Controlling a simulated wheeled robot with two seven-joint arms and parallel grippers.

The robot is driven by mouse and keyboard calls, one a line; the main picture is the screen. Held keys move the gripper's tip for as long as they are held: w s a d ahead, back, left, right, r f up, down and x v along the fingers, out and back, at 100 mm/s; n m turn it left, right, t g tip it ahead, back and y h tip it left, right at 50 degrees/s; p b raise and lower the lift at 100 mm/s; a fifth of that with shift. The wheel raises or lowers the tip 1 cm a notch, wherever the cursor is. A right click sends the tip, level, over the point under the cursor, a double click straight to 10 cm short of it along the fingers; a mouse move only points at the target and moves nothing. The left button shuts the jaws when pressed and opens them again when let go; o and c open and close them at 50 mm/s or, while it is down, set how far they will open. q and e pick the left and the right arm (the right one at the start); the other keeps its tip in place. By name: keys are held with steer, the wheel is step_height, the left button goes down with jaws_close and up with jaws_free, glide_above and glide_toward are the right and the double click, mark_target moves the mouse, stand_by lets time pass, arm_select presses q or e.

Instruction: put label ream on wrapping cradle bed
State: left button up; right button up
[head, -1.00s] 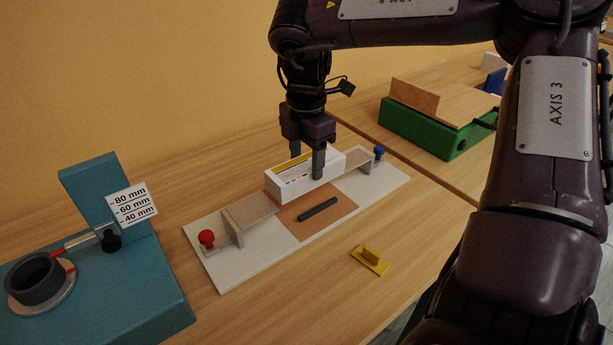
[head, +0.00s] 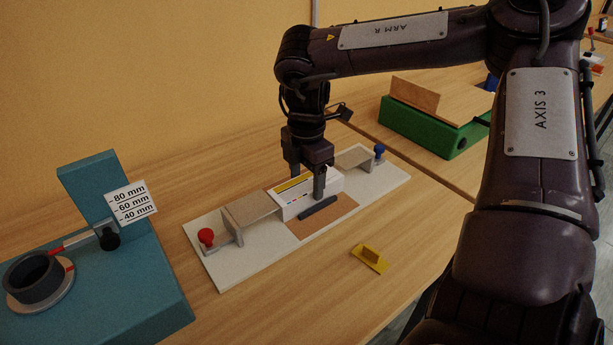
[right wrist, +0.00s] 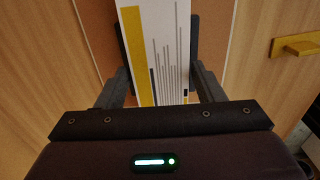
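The label ream (head: 300,204) is a white block with a yellow stripe and dark bars on top. My right gripper (head: 308,178) points down with its fingers shut on the ream's two long sides; in the right wrist view the ream (right wrist: 152,50) lies between the fingers. The ream sits low over the brown wrapping cradle bed (head: 335,214), between two grey raised plates, and looks to be resting on it; its underside is hidden. My left gripper is not in view.
The cradle's white board (head: 225,269) carries a red knob (head: 206,236) and a blue knob (head: 379,149). A yellow piece (head: 370,259) lies on the table in front. A teal gauge stand (head: 150,285) is at left, a green fixture (head: 425,130) at back right.

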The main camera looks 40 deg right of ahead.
mark_target(307, 183)
steer(key=shift+o, duration=1.2)
steer(key=shift+r, duration=0.1)
steer(key=shift+r, duration=0.35)
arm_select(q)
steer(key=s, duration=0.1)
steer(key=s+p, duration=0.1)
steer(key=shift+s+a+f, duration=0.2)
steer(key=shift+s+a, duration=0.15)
arm_select(e)
step_height(307, 183, up, 12)
steer(key=shift+f, duration=0.25)
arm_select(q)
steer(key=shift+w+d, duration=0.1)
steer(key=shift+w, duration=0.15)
